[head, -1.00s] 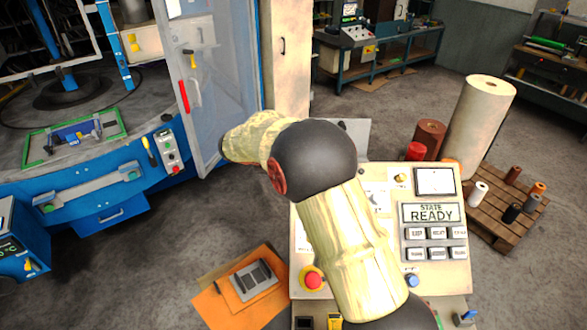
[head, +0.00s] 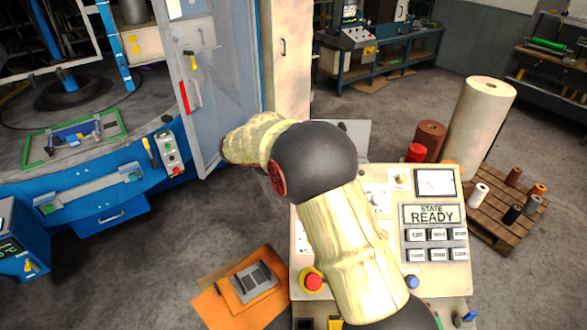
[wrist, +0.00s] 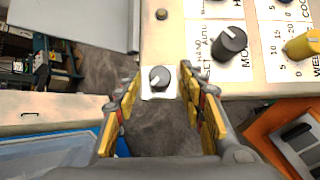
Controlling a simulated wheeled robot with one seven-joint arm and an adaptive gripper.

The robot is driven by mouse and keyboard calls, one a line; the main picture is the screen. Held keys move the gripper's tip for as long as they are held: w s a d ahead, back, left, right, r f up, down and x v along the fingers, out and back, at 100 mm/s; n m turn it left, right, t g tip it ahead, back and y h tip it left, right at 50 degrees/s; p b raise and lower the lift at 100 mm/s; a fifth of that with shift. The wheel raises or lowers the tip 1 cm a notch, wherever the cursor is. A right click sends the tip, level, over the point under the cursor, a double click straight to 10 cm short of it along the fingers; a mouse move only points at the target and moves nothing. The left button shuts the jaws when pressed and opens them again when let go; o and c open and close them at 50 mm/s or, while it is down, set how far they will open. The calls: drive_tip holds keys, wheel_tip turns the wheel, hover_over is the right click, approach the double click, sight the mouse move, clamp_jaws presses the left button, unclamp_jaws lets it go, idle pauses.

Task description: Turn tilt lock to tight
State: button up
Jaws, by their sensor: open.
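A small dark round knob (wrist: 159,77) with a light pointer mark sits on a white label at the edge of the cream control panel (wrist: 160,45) in the wrist view. I cannot read its label, so I cannot tell for sure that it is the tilt lock. My gripper (wrist: 159,88) is open, with its yellow-padded fingers on either side of the knob in the picture. Nothing is held, and I cannot tell whether the fingers touch the knob. In the head view my arm hides the gripper and part of the panel (head: 440,275).
A larger black knob (wrist: 229,42) and a yellow knob (wrist: 302,45) are on the same panel. The head view shows a red button (head: 312,280) and a display reading READY (head: 431,214). The blue machine's open door (head: 205,85) stands left of my arm.

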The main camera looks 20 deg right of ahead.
drive_tip(key=v, duration=1.2)
drive_tip(key=shift+f, duration=0.1)
